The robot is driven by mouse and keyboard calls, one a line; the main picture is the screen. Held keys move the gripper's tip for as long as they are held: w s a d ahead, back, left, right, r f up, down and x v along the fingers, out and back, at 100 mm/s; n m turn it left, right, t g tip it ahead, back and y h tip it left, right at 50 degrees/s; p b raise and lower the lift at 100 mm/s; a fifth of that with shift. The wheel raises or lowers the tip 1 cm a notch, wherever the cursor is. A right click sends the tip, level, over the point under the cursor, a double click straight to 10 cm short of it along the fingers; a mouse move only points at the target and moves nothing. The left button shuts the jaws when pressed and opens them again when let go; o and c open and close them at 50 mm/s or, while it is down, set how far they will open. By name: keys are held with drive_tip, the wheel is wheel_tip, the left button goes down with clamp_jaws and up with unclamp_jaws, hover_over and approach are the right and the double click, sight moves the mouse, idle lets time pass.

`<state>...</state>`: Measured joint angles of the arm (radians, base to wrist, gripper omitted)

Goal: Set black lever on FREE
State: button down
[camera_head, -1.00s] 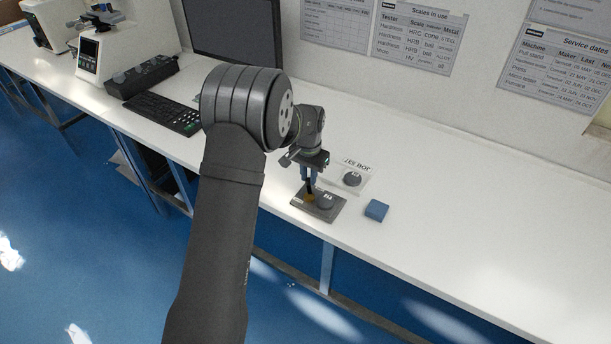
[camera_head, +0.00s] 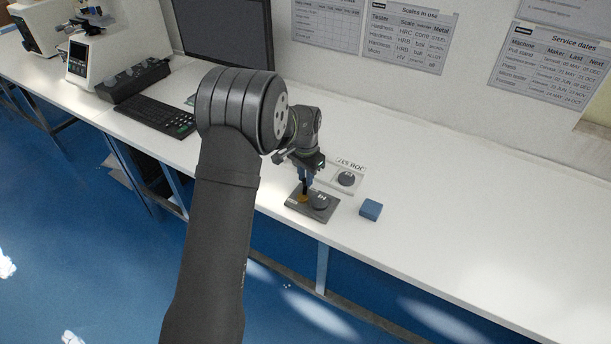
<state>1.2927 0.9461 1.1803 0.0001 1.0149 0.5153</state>
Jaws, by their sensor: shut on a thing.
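A small dark plate (camera_head: 297,204) lies on the bench near its front edge. A brass-coloured part (camera_head: 302,198) and a dark round disc (camera_head: 320,201) with a pale mark sit on it. A black lever (camera_head: 305,188) stands up from the brass-coloured part. My gripper (camera_head: 306,179) points down over the plate, its blue fingers shut on the lever's upper part. The fingers hide the lever's top. Any FREE marking is too small to read, so I cannot tell the lever's setting.
A pale block labelled TEST BOX (camera_head: 351,164), with a dark round piece, stands just behind the plate. A blue block (camera_head: 371,210) lies to the right. A keyboard (camera_head: 155,116), a monitor (camera_head: 225,32) and a tester (camera_head: 88,60) are at the left. The right bench is clear.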

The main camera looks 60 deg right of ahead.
drive_tip(key=c, duration=1.3)
unclamp_jaws()
wheel_tip(320, 180, up, 18)
drive_tip(key=shift+f, duration=0.25)
drive_tip(key=shift+f, duration=0.15)
wheel_tip(320, 180, down, 17)
drive_tip(key=shift+f, duration=0.1)
